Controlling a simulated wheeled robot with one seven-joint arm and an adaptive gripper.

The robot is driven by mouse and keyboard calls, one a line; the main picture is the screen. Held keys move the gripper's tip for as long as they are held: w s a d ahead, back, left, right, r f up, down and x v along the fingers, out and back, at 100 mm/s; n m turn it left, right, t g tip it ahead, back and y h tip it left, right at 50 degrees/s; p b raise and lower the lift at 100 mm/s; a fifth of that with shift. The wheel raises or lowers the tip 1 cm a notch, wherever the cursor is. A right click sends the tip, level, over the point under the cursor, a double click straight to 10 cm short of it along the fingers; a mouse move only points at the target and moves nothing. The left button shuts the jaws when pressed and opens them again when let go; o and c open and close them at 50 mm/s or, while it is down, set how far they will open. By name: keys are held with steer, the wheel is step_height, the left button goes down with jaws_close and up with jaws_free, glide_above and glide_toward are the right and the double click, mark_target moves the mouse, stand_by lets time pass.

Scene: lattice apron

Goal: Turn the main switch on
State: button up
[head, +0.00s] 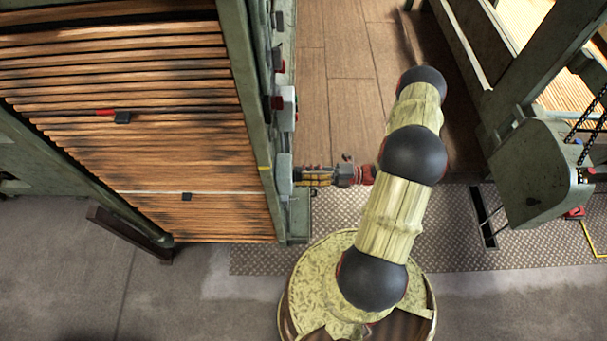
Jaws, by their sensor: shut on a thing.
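My gripper (302,177) reaches left from my arm to a pale grey box (284,176) on the side of the green machine post. Its fingertips are at the face of this box and are shut on a small part there. That part fits the main switch, but the fingers hide it, so I cannot tell its position from this view.
Other control boxes, one with red on it (286,106), sit higher on the same green post (245,60). Stacked wooden slats (150,160) lie left of it. A second green machine (535,170) stands at right. Wooden floor (345,60) lies between.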

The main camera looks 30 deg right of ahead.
steer(key=o, duration=1.2)
steer(key=shift+c, duration=0.2)
steer(key=shift+d, duration=0.1)
steer(key=v, duration=1.2)
